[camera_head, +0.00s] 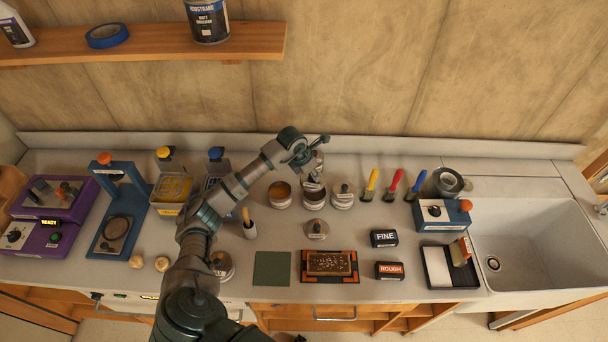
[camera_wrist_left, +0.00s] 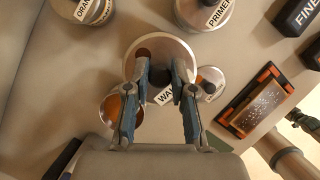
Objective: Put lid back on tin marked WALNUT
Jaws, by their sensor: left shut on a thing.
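My left gripper (camera_head: 316,172) is shut on a round metal lid, which shows between the fingers (camera_wrist_left: 163,72) in the left wrist view (camera_wrist_left: 172,46). A label starting "WA" shows just past the fingertips; I cannot tell whether it is on the lid or on a tin. In the head view the gripper is over the middle tin (camera_head: 314,203) of a row of three. The gripper partly hides that tin, and contact between lid and tin cannot be made out. An open tin with brown contents (camera_head: 280,200) stands to its left and a lidded tin (camera_head: 342,201) to its right.
A lid-like disc with a knob (camera_head: 317,231) lies in front of the row. A brush in a holder (camera_head: 249,229) stands left. Yellow, red and blue handled tools (camera_head: 390,186) stand right. A printing plate (camera_head: 330,263) and green mat (camera_head: 272,268) lie in front.

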